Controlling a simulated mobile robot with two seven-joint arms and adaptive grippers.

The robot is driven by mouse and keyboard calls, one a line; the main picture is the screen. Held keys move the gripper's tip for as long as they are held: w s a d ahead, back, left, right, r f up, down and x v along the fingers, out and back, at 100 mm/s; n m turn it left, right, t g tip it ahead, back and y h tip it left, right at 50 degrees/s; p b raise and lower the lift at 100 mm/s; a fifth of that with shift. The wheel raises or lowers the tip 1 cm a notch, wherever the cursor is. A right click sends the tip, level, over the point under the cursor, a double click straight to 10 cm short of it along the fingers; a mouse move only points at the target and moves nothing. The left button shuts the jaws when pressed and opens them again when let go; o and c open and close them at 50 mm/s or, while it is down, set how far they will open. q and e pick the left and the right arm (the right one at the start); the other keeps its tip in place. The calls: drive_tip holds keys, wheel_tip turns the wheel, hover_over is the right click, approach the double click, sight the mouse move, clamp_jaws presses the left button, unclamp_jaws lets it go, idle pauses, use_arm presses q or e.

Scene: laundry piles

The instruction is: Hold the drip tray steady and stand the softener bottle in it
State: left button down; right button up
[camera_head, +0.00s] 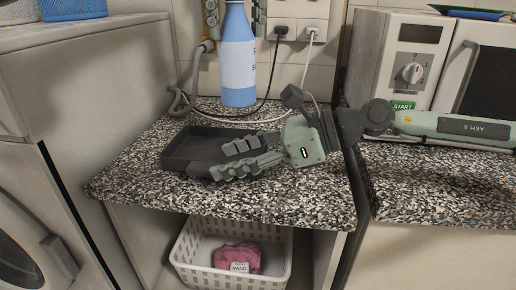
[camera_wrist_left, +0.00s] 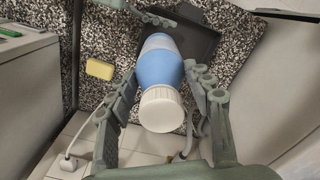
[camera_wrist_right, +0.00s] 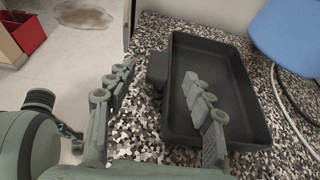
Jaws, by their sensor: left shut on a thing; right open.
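The softener bottle (camera_head: 238,60), blue with a pale label, hangs upright above the counter behind the drip tray. My left gripper (camera_head: 236,30) is shut on it from above, and its white cap (camera_wrist_left: 161,109) shows between the fingers in the left wrist view. The dark, shallow, empty drip tray (camera_head: 185,160) lies flat on the speckled counter. My right gripper (camera_head: 220,160) is open at the tray's near right side. In the right wrist view, one finger is over the tray's inside and the other outside, with the tray's side tab (camera_wrist_right: 157,68) between them.
A washing machine (camera_head: 70,90) stands at the left and a microwave (camera_head: 405,60) at the right. A cable and a grey hose (camera_head: 180,100) lie behind the tray. A white basket (camera_head: 190,265) with a pink item is below the counter. A yellow soap bar (camera_wrist_left: 100,69) shows in the left wrist view.

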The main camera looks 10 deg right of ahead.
sight(238, 89)
drive_tip(key=shift+x, duration=2.15)
use_arm(q)
drive_tip(key=shift+r, duration=0.1)
use_arm(e)
clamp_jaws()
use_arm(q)
drive_tip(key=m, duration=0.1)
drive_tip(key=f+m, duration=0.1)
drive_tip(key=m, duration=0.3)
drive_tip(key=shift+f, duration=0.3)
drive_tip(key=shift+f+m, duration=0.25)
drive_tip(key=shift+m, duration=0.15)
wheel_tip(238, 89, down, 10)
drive_tip(key=shift+r, duration=0.15)
